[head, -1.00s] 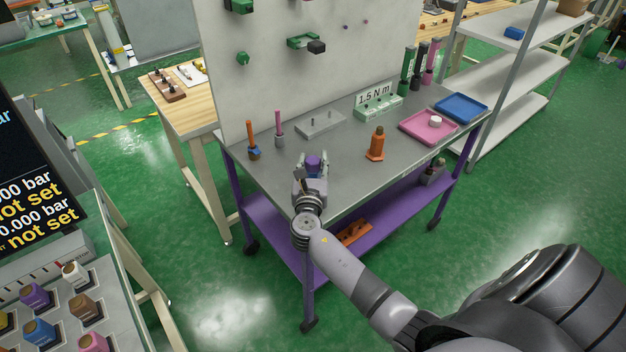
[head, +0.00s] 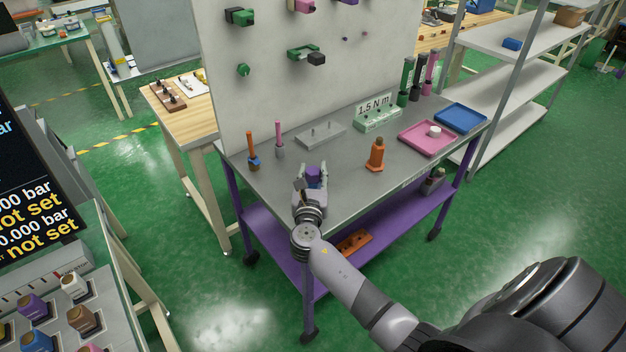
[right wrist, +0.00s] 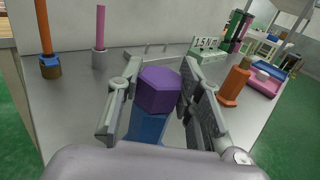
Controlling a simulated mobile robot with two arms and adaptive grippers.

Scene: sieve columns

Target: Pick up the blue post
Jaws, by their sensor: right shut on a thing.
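The blue post (right wrist: 147,127) has a blue body and a purple hexagonal top (right wrist: 158,90). It stands upright near the front left of the grey bench top. My right gripper (head: 312,173) is shut on it, one finger on each side, as the right wrist view (right wrist: 160,98) also shows. In the head view mainly the purple top (head: 313,174) shows between the fingers. The post's lower end is hidden behind my gripper, so I cannot tell whether it touches the bench. My left gripper is not in view.
On the bench (head: 345,180) stand an orange post (head: 376,156), two thin rods in holders (head: 252,150) (head: 279,139), a grey pegged plate (head: 320,134), a pink tray (head: 427,139) and a blue tray (head: 460,117). A pegboard (head: 300,85) rises behind. Bench space right of my gripper is clear.

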